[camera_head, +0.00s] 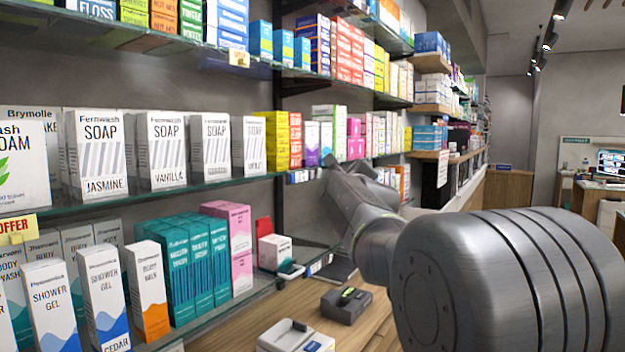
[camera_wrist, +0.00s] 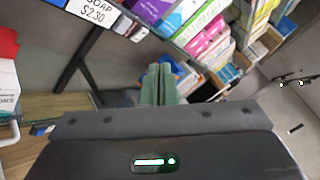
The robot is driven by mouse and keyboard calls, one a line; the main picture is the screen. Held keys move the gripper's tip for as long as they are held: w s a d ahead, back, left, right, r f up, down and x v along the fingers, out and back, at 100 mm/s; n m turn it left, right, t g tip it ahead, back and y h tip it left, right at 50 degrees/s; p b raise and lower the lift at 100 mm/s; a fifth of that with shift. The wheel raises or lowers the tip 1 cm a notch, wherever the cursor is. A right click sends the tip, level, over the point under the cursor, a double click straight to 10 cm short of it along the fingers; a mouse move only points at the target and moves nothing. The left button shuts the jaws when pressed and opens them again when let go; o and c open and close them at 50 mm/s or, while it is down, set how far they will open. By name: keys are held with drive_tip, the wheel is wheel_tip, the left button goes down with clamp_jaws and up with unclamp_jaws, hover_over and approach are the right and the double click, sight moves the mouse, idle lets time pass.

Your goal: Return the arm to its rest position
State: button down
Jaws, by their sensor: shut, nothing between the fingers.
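My gripper shows in the wrist view (camera_wrist: 159,82), its two narrow fingers side by side with no gap and nothing between them. In the head view my grey arm reaches from the lower right toward the shelves, and my gripper (camera_head: 334,163) is at its far end, close in the picture to the middle glass shelf (camera_head: 225,185). The fingertips are small there, and I cannot tell whether they touch anything. My arm hides part of the counter and the shelving behind it.
Soap boxes (camera_head: 174,143) stand on the middle shelf. Shower gel boxes (camera_head: 103,290) and teal boxes (camera_head: 175,265) stand on the lower one. A dark device (camera_head: 345,306) and a white device (camera_head: 295,337) sit on the wooden counter (camera_head: 262,318). The aisle on the right looks open.

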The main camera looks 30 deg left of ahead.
drive_tip(key=shift+a+p, duration=0.15)
drive_tip(key=shift+p, duration=0.15)
idle(0.5)
drive_tip(key=p, duration=0.2)
drive_tip(key=a+p, duration=0.1)
drive_tip(key=p, duration=0.2)
drive_tip(key=shift+w+a+r, duration=0.15)
drive_tip(key=shift+w+a, duration=0.05)
drive_tip(key=shift+a, duration=0.05)
drive_tip(key=shift+s+a+p, duration=0.1)
drive_tip(key=shift+p, duration=0.7)
drive_tip(key=d+b, duration=0.2)
drive_tip(key=b, duration=0.2)
drive_tip(key=shift+d, duration=0.2)
drive_tip(key=shift+a+f+b, duration=0.15)
drive_tip(key=shift+f+b, duration=0.15)
drive_tip(key=shift+b, duration=0.2)
